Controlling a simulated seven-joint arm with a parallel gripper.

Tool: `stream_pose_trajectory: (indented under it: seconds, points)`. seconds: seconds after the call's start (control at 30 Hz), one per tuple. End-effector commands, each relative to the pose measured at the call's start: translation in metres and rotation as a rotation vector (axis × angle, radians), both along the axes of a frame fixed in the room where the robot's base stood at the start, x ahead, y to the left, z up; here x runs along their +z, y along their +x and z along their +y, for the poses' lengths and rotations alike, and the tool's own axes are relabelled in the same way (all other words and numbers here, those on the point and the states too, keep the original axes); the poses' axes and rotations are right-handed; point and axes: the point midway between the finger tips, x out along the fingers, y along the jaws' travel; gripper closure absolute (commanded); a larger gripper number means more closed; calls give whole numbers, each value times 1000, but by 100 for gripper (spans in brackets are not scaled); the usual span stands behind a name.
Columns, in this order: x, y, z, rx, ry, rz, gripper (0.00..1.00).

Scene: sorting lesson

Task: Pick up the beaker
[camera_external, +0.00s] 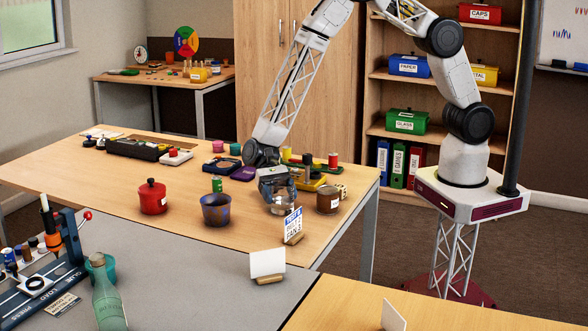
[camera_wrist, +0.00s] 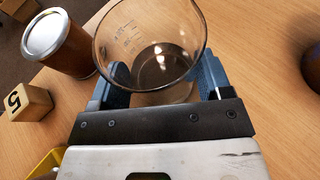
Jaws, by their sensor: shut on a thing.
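The beaker is a clear glass cup with measuring marks (camera_wrist: 150,40). It shows large in the wrist view and low under my gripper in the external view (camera_external: 284,209). My gripper (camera_external: 277,187) points down at the wooden table. In the wrist view its blue fingers (camera_wrist: 163,84) stand on either side of the beaker, shut on it. The beaker looks roughly upright. Whether its base touches the table is hard to tell.
A brown jar with a pale lid (camera_wrist: 68,48) stands close beside the beaker. A wooden number block (camera_wrist: 28,103) is nearby. A blue pot (camera_external: 216,211), a red pot (camera_external: 152,199) and a small sign (camera_external: 293,226) also stand around. Bare table lies at the left front.

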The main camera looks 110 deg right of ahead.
Motion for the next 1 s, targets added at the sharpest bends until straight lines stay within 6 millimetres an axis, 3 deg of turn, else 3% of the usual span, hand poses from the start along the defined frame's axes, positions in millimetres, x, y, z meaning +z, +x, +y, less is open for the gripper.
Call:
stream_pose_trajectory:
  seconds: [0.47,1.0]
  points:
    - [8,0,0,0,0,-1,57]
    - [39,0,0,0,0,-2,57]
